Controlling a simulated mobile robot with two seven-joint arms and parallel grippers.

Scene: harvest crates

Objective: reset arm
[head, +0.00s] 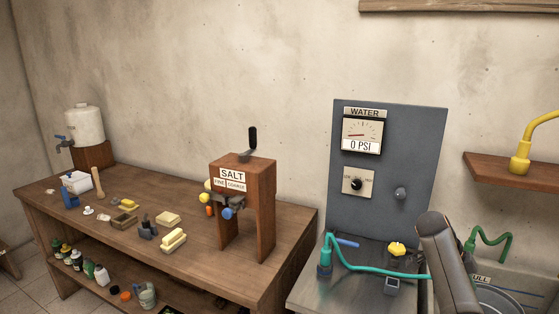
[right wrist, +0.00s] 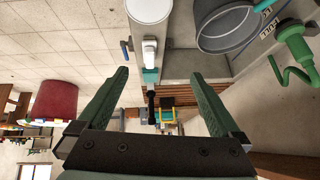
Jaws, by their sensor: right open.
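My right gripper (right wrist: 160,74) shows in the right wrist view with its two green fingers spread wide apart. It is open, and nothing is held between the fingers. In the head view a dark link of my right arm rises at the lower right, in front of the metal counter; the gripper itself is not visible there. My left arm and gripper are not in the head view.
A wooden bench (head: 290,240) holds a salt dispenser (head: 265,190) and small items. A grey water panel (head: 415,160) stands over a metal counter (head: 310,291). A wooden shelf (head: 490,170) is at right. The wrist view shows a grey pot (right wrist: 215,43) and dark red container (right wrist: 55,100).

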